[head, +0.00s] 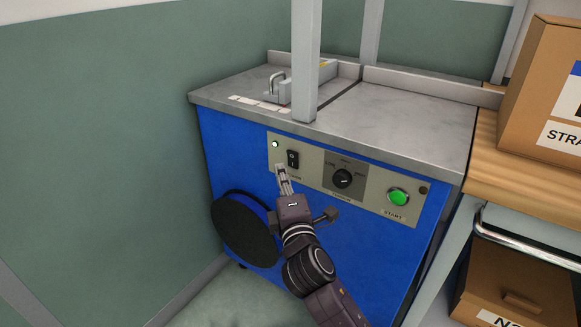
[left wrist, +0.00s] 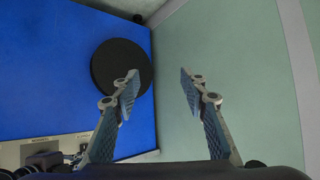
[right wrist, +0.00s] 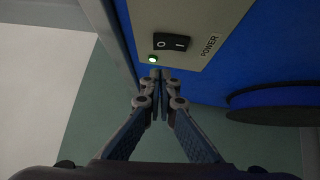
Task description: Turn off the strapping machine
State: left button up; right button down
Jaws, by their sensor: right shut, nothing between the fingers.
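The blue strapping machine (head: 350,243) with a grey metal top stands against the green wall. Its front panel (head: 316,182) carries a black power rocker switch (head: 292,159), a lit green lamp (head: 275,144), a dial (head: 343,178) and a green START button (head: 398,197). My right gripper (head: 283,179) is shut and empty, its fingertips close to the panel just below the switch. In the right wrist view the switch (right wrist: 173,42) shows O and I marks, and the lamp (right wrist: 153,58) glows near the fingertips; contact is unclear. My left gripper (left wrist: 158,83) is open and empty.
A black round disc (head: 245,228) sits on the machine's lower left front. A grey post (head: 306,60) rises from the machine's top. A cardboard box (head: 545,90) stands on a wooden bench (head: 500,168) at right, with another box (head: 515,280) below.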

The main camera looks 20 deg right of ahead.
aim_at(287, 154)
pick_arm(q)
jog(key=shift+w+d+r+t, duration=0.2)
jog(key=shift+w+r+t, duration=0.1)
jog(key=shift+w+r, duration=0.15)
jog(key=shift+w+d+r+t, duration=0.15)
jog(key=shift+w+r+t, duration=0.2)
jog(key=shift+r, duration=0.15)
pick_arm(e)
jog(key=shift+w+d+r, duration=0.1)
jog(key=shift+w+d, duration=0.45)
jog(key=shift+d, duration=0.25)
jog(key=shift+w+d+r, duration=0.1)
jog(key=shift+w+d, duration=0.4)
jog(key=shift+d, duration=0.25)
